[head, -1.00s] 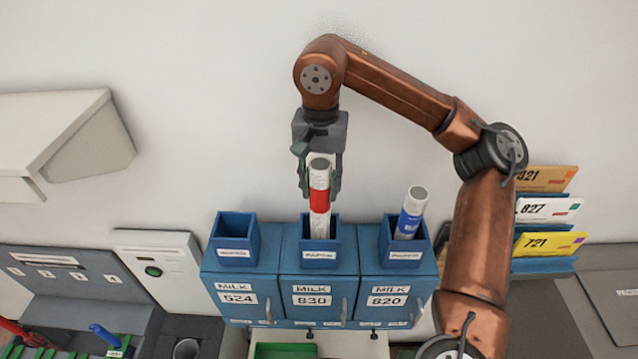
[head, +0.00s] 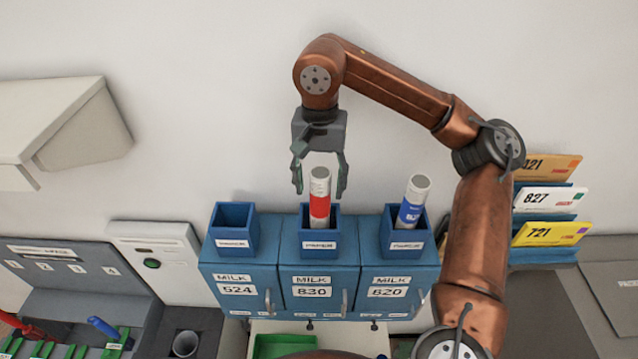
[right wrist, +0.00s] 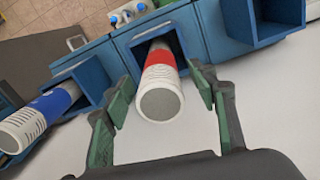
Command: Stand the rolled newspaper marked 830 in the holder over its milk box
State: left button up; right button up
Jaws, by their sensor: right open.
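The red-banded rolled newspaper (head: 320,200) stands in the blue holder (head: 318,245) over the milk box marked 830 (head: 312,291). The paper's own number cannot be read. My right gripper (head: 320,188) is open around the upper part of the roll. In the right wrist view the open fingers (right wrist: 160,115) lie on either side of the newspaper (right wrist: 160,85), with gaps between. A blue-banded roll (head: 413,203) leans in the holder over milk box 820 (head: 387,291). My left gripper is not in view.
Cards marked 821, 827 and 721 (head: 552,234) stand in a rack at the right. A grey-white hood (head: 65,130) juts out at the left. The wall above the boxes is bare.

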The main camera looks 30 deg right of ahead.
jog(key=shift+r, duration=6)
